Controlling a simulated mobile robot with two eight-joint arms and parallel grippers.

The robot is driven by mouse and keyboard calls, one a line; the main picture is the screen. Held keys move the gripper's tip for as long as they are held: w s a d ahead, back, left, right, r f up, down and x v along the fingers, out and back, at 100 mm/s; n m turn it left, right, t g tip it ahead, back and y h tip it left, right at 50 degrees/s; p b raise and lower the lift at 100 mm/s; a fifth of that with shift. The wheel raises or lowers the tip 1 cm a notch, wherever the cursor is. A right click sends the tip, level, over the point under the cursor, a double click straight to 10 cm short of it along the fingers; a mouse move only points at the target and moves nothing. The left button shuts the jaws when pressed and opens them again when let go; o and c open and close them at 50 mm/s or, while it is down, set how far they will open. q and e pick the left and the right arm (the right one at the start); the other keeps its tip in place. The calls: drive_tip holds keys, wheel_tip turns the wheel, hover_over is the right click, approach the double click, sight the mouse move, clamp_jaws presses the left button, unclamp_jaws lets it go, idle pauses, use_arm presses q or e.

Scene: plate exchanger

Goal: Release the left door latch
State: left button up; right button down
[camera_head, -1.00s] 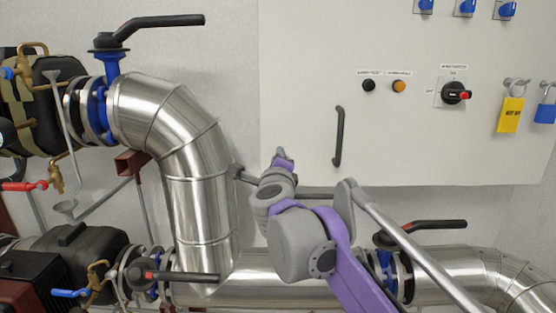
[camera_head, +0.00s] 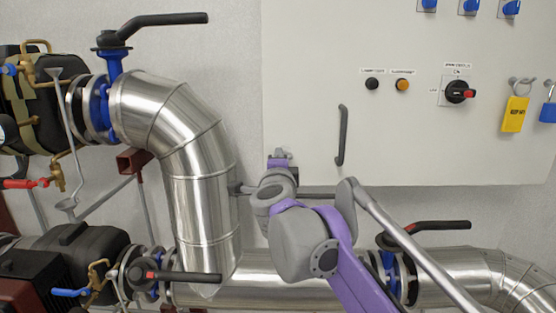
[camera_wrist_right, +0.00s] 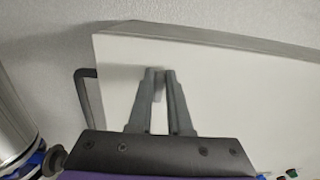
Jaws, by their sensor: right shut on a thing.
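The large white cabinet front (camera_head: 300,100) fills the upper right of the head view. My right gripper (camera_head: 279,156) is at its lower left part, in front of the white panel. In the right wrist view, my right gripper's two grey fingers (camera_wrist_right: 161,75) are nearly together against the white panel (camera_wrist_right: 220,90). A small grey piece (camera_wrist_right: 158,98) shows between them, and the gripper is shut on it. It appears to be the left door latch; the fingers and wrist hide most of it. My left gripper is not in view.
A dark door handle (camera_head: 342,135) stands right of my gripper. A thick insulated pipe (camera_head: 197,190) runs close to the left, with a black valve lever (camera_head: 430,227) below the cabinet. A dark bent bar (camera_wrist_right: 86,105) shows left in the wrist view.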

drive_tip(key=shift+d, duration=0.15)
drive_tip(key=c, duration=0.8)
unclamp_jaws()
drive_tip(key=shift+d, duration=0.2)
drive_tip(key=shift+c, duration=0.2)
drive_tip(key=shift+a, duration=0.1)
drive_tip(key=shift+a, duration=0.1)
drive_tip(key=s+b, duration=0.1)
drive_tip(key=s, duration=0.9)
drive_tip(key=shift+s+b, duration=0.3)
drive_tip(key=shift+s, duration=0.1)
